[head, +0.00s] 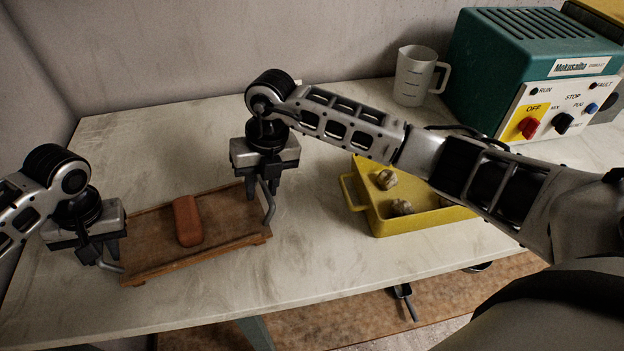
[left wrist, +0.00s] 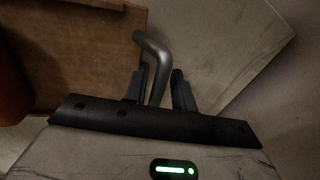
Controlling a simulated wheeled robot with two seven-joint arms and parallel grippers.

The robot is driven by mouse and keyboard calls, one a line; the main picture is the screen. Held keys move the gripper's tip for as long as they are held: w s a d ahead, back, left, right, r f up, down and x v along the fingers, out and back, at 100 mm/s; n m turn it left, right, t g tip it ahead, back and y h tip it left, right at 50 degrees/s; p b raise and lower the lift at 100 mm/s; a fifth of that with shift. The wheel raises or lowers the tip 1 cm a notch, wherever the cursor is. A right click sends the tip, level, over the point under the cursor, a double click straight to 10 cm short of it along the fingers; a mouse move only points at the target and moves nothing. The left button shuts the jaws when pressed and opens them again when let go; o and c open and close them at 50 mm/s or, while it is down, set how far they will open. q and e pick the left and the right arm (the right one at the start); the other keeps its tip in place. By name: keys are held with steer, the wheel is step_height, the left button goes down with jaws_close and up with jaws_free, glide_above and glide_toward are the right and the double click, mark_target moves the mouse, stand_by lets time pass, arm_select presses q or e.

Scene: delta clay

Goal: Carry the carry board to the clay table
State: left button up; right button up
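The carry board (head: 160,235) is a brown wooden tray-like board with a bent grey metal handle at each end. It lies on the pale table at the left, with a reddish-brown clay block (head: 187,221) on it. My left gripper (head: 103,262) is at the board's left handle. In the left wrist view, that handle (left wrist: 157,62) passes between the two fingers of the left gripper (left wrist: 160,80), with slim gaps beside it. My right gripper (head: 262,190) is at the right handle (head: 268,207); its fingers are partly hidden and their gap is unclear.
A yellow tray (head: 428,222) with several lumps stands right of the board, partly behind my right arm. The table (head: 335,260) is bare between board and tray.

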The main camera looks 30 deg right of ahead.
steer(key=shift+r, duration=0.1)
arm_select(q)
step_height(320, 180, up, 12)
steer(key=d, duration=0.2)
steer(key=shift+d, duration=0.2)
arm_select(e)
step_height(320, 180, up, 12)
steer(key=d, duration=0.2)
steer(key=shift+d, duration=0.2)
arm_select(q)
steer(key=shift+s, duration=0.1)
stand_by(0.4)
